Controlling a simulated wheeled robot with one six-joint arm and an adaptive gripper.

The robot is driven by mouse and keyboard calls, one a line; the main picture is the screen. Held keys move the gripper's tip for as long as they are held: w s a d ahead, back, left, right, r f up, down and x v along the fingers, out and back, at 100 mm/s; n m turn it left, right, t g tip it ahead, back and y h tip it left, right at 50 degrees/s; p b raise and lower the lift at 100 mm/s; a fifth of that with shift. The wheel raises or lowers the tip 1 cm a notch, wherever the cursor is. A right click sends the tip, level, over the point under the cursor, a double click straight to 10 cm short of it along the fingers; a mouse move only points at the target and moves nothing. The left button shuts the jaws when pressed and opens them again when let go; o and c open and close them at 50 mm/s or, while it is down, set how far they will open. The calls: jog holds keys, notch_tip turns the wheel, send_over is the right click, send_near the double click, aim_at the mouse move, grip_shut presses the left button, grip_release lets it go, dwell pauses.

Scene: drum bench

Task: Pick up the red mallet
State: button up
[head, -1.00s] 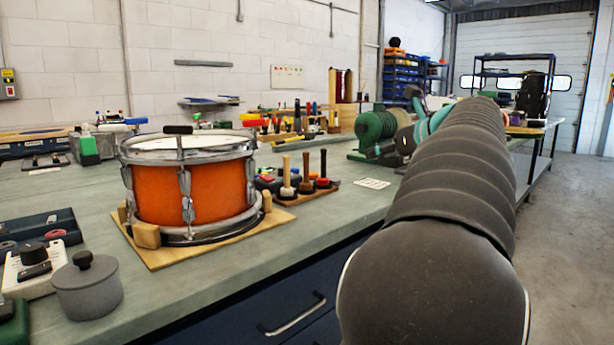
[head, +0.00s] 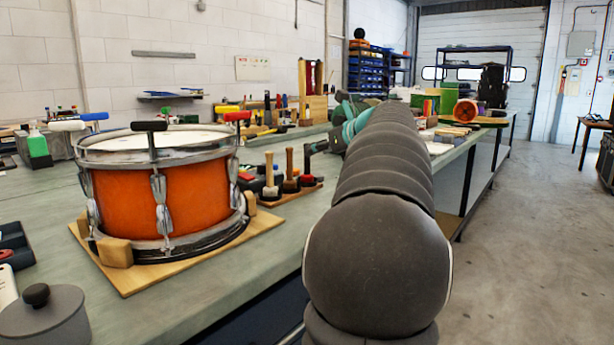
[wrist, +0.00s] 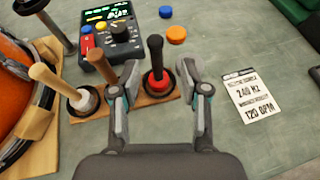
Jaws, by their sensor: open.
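My gripper (wrist: 160,72) is open, with one finger on each side of the mallet in the wrist picture. I cannot tell whether the fingers touch it. A mallet with a white head (wrist: 86,98) stands at the rack's left; the middle mallet is partly hidden by the left finger.
An orange drum (head: 160,200) stands on a wooden board left of the rack. A control box (wrist: 116,38), an orange disc (wrist: 176,34) and a printed card (wrist: 252,95) lie around the rack. The bench between the rack and card is clear.

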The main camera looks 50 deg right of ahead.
aim_at(307, 174)
jog(key=shift+a+x, duration=0.1)
jog(key=shift+x, duration=1.3)
jog(key=shift+a+x, duration=0.15)
jog(key=shift+x, duration=1.25)
jog(key=shift+r, duration=0.15)
grip_shut()
